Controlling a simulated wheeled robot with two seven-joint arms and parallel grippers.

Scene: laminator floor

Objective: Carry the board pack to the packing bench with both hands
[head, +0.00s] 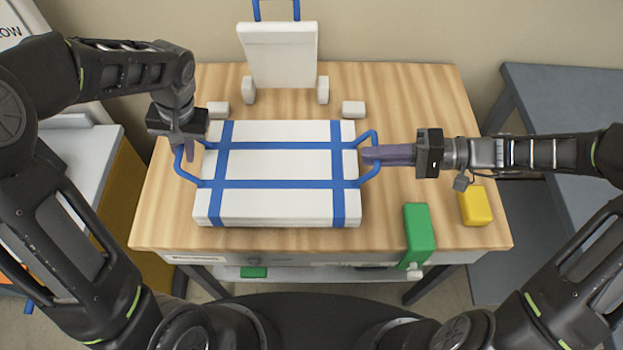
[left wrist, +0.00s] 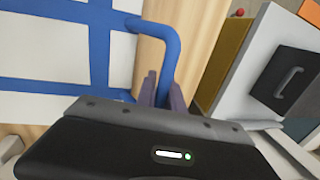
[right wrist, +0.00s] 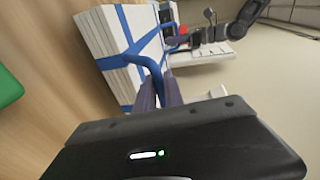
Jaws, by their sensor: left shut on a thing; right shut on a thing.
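The board pack (head: 270,165) is a stack of white boards bound with blue straps, with a blue loop handle at each end. It lies over the wooden bench top in the head view; I cannot tell whether it rests on it or hangs just above. My left gripper (head: 188,150) is shut on the left handle, which also shows in the left wrist view (left wrist: 170,45). My right gripper (head: 372,156) is shut on the right handle, also seen in the right wrist view (right wrist: 153,65). The wooden bench (head: 430,100) fills the middle; I cannot tell whether it is the packing bench.
Behind the pack stands a white upright piece (head: 278,55) with small white blocks beside it. A green block (head: 417,235) and a yellow block (head: 475,206) sit at the bench's right front. A grey table (head: 565,95) stands right, a grey-topped cabinet (head: 75,165) left.

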